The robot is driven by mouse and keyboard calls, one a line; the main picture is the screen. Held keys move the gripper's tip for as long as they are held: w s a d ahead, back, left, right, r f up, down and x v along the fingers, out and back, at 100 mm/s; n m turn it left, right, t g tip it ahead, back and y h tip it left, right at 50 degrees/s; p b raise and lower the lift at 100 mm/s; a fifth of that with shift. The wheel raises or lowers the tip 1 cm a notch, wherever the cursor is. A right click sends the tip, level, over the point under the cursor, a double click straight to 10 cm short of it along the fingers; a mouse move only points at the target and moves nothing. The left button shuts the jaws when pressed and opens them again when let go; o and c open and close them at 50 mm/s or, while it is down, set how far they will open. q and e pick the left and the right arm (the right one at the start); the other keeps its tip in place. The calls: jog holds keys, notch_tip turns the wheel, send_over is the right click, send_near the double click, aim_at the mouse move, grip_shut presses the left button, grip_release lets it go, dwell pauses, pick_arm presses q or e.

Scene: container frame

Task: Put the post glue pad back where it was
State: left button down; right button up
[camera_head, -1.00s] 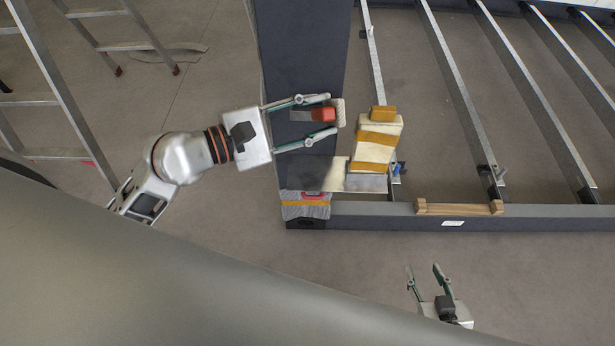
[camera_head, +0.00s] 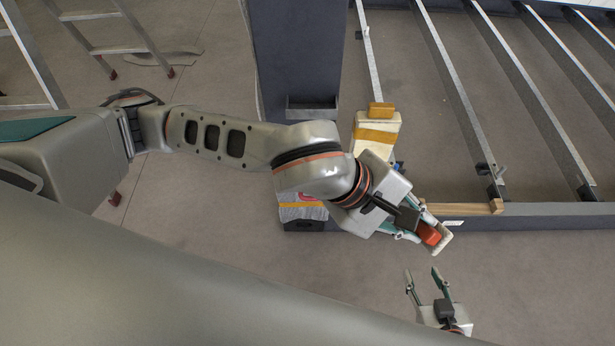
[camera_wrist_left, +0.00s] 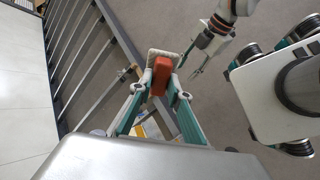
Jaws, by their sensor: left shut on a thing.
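The post glue pad is a red-orange block (camera_head: 430,233) with a pale, rough pad face (camera_head: 443,241). A dark post (camera_head: 300,45) carries a small grey metal ledge (camera_head: 312,107) that is empty. My right gripper (camera_head: 427,282) is open and empty, below the left one.
A cream block with orange bands (camera_head: 376,130) stands right of the post, partly behind my left wrist. A grey strapped bundle (camera_head: 299,207) lies at the post's foot. A wooden bar (camera_head: 465,208) lies on the front beam (camera_head: 550,217). Ladders (camera_head: 95,50) stand at left.

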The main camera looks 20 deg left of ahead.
pick_arm(q)
jog(key=s+a+f+y+b, duration=0.1)
jog(key=a+f+y, duration=0.2)
jog(key=f, duration=0.4)
jog(key=s+a+f+y, duration=0.2)
jog(key=a+f+y, duration=0.1)
jog(key=f, duration=0.4)
jog(key=w+a+f+n+y, duration=0.1)
jog(key=w+a+f, duration=0.1)
jog(key=a, duration=0.3)
jog(key=w+a+f+n+y+b, duration=0.1)
jog(key=w+a+f, duration=0.1)
jog(key=a, duration=0.2)
jog(key=w+a+f+n+y, duration=0.1)
jog(key=w+a+f, duration=0.15)
jog(key=a, duration=0.25)
jog(key=w+a+r+m+h, duration=0.1)
jog(key=w+a+r+m, duration=0.3)
jog(key=r, duration=0.5)
jog(key=w+a+r+m+g, duration=0.1)
jog(key=w+a+r+m, duration=0.4)
jog(key=a+r+m, duration=0.3)
jog(key=shift+a+r+m+h, duration=0.3)
jog(key=shift+a+r+h, duration=0.1)
jog(key=shift+a+r, duration=0.4)
jog(key=shift+w+a, duration=0.1)
jog(key=shift+w, duration=0.05)
jog(key=shift+f, duration=0.2)
